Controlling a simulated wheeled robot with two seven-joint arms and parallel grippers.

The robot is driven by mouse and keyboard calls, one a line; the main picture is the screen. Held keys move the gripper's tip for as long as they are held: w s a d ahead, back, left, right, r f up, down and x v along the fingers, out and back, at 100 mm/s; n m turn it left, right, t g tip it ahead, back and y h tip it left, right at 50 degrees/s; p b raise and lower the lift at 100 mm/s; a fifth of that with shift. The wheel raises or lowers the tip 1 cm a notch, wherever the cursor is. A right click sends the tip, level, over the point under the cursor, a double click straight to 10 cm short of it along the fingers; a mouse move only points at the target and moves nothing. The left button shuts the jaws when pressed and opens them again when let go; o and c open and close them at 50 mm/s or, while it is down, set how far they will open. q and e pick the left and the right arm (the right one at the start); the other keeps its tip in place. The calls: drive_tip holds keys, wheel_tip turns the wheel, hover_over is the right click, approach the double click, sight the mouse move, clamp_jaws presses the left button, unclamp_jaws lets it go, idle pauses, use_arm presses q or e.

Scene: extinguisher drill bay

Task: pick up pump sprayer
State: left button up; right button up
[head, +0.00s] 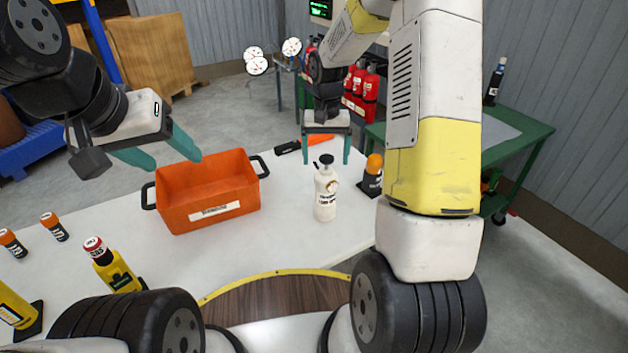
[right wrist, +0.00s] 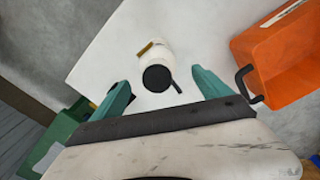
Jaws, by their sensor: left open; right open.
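The pump sprayer (head: 326,193) is a white bottle with a black pump top, standing upright on the white table. My right gripper (head: 326,158) is open above and around the line of its top in the head view. In the right wrist view the sprayer (right wrist: 157,65) shows from above, ahead of and between the open fingers of the right gripper (right wrist: 162,88); no contact is visible. My left gripper (head: 175,160) is open and empty, over the left side of the orange crate in the picture.
The orange crate (head: 208,217) with black handles stands left of the sprayer on the white table (head: 285,230). An orange-and-black tool (head: 305,144) lies behind.

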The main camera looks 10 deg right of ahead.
sight(326, 169)
drive_tip(key=f, duration=0.5)
drive_tip(key=shift+s+d+f, duration=0.1)
drive_tip(key=shift+s+f, duration=0.2)
drive_tip(key=shift+r, duration=0.1)
clamp_jaws()
